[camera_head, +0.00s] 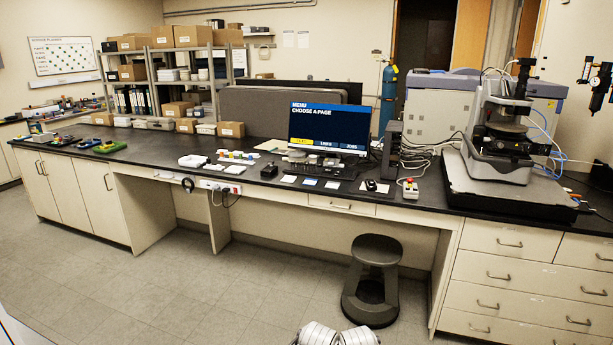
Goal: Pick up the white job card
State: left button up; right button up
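Three small flat cards lie in a row on the black bench top in front of the monitor. The leftmost is a plain white card (288,179), which looks like the white job card, though it is too small to read.
The monitor (330,127) stands behind the cards. A small black block (269,171) is just left of them, and a mouse (371,185) is to the right. A dark stool (374,275) stands before the bench. The floor at left is clear.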

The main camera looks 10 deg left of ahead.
aim_at(290, 179)
jog(key=i+j+z, duration=0.1)
jog(key=i+j, duration=0.15)
jog(key=i, duration=0.25)
jog(key=i+j+z, duration=0.1)
jog(key=i+j, duration=0.2)
jog(key=i, duration=0.25)
jog(key=i+j+z, duration=0.15)
jog(key=i+j, duration=0.15)
jog(key=i, duration=0.2)
jog(key=i+j, duration=0.35)
jog(key=i, duration=0.15)
jog(key=i+j, duration=0.3)
jog(key=i, duration=0.15)
jog(key=i+j, duration=0.35)
jog(key=i, duration=0.15)
